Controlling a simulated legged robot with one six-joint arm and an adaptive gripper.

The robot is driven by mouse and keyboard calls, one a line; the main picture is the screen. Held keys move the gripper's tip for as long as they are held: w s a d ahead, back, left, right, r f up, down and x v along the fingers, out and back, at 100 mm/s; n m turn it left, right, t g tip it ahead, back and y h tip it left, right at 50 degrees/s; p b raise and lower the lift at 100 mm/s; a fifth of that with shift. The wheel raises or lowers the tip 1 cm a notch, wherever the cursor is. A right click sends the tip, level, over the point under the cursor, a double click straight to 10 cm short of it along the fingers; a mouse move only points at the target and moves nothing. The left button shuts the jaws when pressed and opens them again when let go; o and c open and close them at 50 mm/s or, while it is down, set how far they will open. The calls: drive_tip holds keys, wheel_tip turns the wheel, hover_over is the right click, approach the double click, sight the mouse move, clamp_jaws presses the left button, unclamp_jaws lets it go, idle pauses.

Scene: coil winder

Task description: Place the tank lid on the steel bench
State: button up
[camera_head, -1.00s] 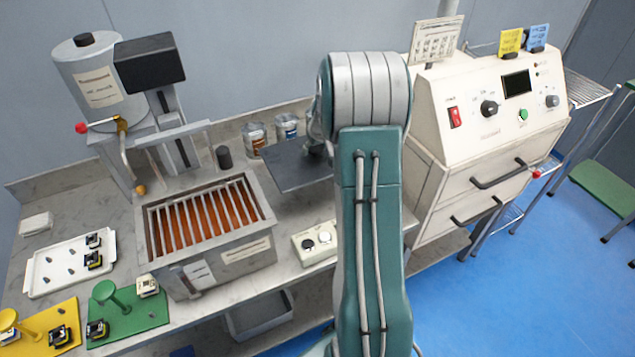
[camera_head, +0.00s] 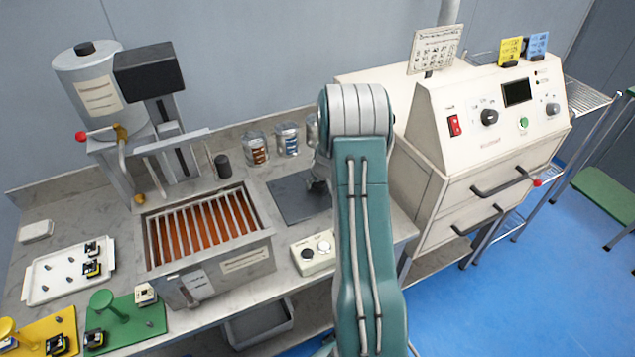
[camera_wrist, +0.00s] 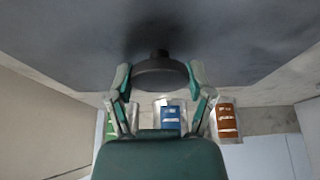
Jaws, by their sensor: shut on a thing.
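The tank lid is a flat dark grey plate (camera_head: 297,198) over the steel bench (camera_head: 284,286), right of the tank (camera_head: 238,262). It lies level at or very near the bench top; I cannot tell whether it touches. In the wrist view the lid (camera_wrist: 75,45) fills the upper part, with a round black knob (camera_wrist: 160,78). My gripper (camera_wrist: 160,74) has its two fingers on either side of this knob and is shut on it. In the head view my arm hides the lid's right part and most of the gripper.
Several cans (camera_head: 256,148) stand behind the lid. A small control box (camera_head: 313,252) sits in front of it. The cream cabinet (camera_head: 425,185) stands to the right. The open tank shows copper-coloured content under bars.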

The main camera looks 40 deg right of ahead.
drive_tip(key=shift+r, duration=0.1)
drive_tip(key=o, duration=1.3)
drive_tip(key=shift+a, duration=0.1)
